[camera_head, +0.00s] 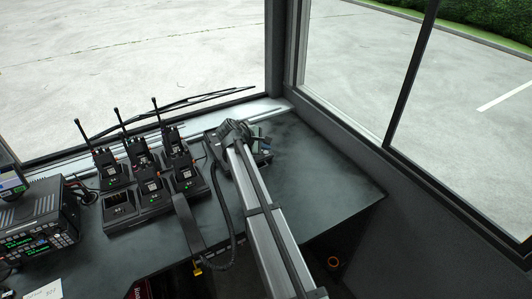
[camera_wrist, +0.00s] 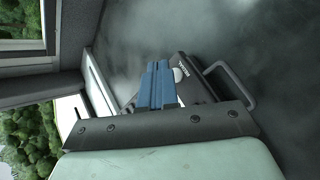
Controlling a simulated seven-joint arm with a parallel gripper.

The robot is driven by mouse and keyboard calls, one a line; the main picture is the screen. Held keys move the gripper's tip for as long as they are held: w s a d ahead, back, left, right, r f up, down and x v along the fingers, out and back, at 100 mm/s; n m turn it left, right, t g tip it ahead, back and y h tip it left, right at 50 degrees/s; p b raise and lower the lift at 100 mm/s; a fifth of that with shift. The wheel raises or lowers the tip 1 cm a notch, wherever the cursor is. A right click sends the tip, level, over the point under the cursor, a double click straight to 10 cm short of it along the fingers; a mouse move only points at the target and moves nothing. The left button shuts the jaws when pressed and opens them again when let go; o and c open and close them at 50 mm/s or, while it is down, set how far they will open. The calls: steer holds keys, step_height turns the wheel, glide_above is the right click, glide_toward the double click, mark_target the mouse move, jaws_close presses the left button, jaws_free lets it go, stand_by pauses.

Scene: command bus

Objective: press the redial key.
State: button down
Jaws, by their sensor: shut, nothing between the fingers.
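A dark desk unit, apparently the telephone (camera_head: 212,139), sits at the back of the desk, mostly hidden behind my arm in the head view. In the wrist view a dark device (camera_wrist: 196,92) with small white lettering and a pale round spot lies just beyond and right of my gripper (camera_wrist: 158,66). The two blue fingers are together with nothing between them, over or beside the device's left edge; I cannot tell whether they touch it. The redial key cannot be made out in either view. A dark handset (camera_head: 187,225) lies near the desk's front edge.
A coiled cord (camera_head: 222,205) runs from the telephone past the handset. Several handheld radios stand in a charger (camera_head: 120,215) to the left. A radio set (camera_head: 38,225) is at far left. The desk right of my arm (camera_head: 320,185) is clear. Windows bound the back and right.

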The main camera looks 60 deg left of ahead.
mark_target(266, 157)
steer(key=shift+r, duration=0.1)
steer(key=shift+d+r, duration=0.2)
steer(key=shift+r, duration=1)
steer(key=shift+d+r, duration=0.15)
steer(key=shift+r, duration=1.05)
